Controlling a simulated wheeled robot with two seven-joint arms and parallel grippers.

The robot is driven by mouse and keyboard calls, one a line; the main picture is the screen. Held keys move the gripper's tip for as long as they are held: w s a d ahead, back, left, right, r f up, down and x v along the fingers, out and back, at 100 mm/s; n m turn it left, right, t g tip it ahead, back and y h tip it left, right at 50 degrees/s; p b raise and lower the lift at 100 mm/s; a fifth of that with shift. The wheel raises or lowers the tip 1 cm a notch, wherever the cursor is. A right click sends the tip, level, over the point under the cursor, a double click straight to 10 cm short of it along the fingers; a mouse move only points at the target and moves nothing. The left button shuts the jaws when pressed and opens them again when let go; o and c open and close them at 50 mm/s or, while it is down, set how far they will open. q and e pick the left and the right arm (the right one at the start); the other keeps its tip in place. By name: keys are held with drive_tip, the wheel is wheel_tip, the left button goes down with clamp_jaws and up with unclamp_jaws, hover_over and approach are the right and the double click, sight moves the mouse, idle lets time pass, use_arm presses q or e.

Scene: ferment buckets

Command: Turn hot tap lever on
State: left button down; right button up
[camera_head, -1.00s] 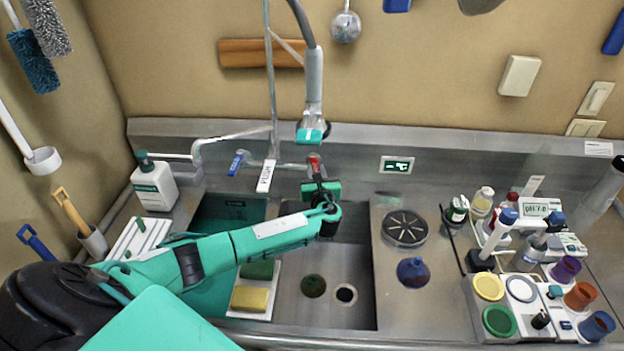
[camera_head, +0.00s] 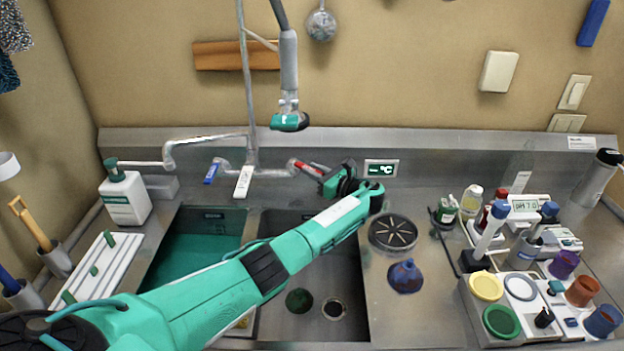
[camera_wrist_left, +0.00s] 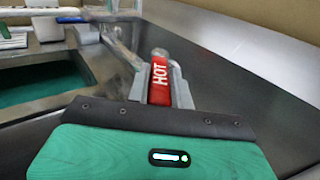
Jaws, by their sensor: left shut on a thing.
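The red hot tap lever (camera_head: 304,168) is on the tap at the back wall of the sink and slants out to the right. In the left wrist view the lever, marked HOT (camera_wrist_left: 159,80), lies between the two grey fingers. My left gripper (camera_head: 318,171) is shut on it, coming from the right side. The gripper's body hides the lever's outer end in the head view. The blue lever (camera_head: 211,172) sits on the left side of the tap, apart from the gripper. My right gripper is in neither view.
A sprayer (camera_head: 289,121) hangs above the tap. The °C display (camera_head: 381,168) is on the backsplash close to my left wrist. A soap bottle (camera_head: 125,195) stands at left.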

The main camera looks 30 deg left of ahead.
use_arm(q)
drive_tip(key=shift+w+g, duration=0.1)
drive_tip(key=shift+g, duration=0.2)
drive_tip(key=c, duration=1.4)
unclamp_jaws()
drive_tip(key=shift+o, duration=0.8)
drive_tip(key=s+d+b, duration=0.2)
drive_tip(key=d+b, duration=0.1)
drive_tip(key=d, duration=1)
drive_tip(key=shift+d, duration=0.3)
drive_tip(key=shift+s, duration=0.1)
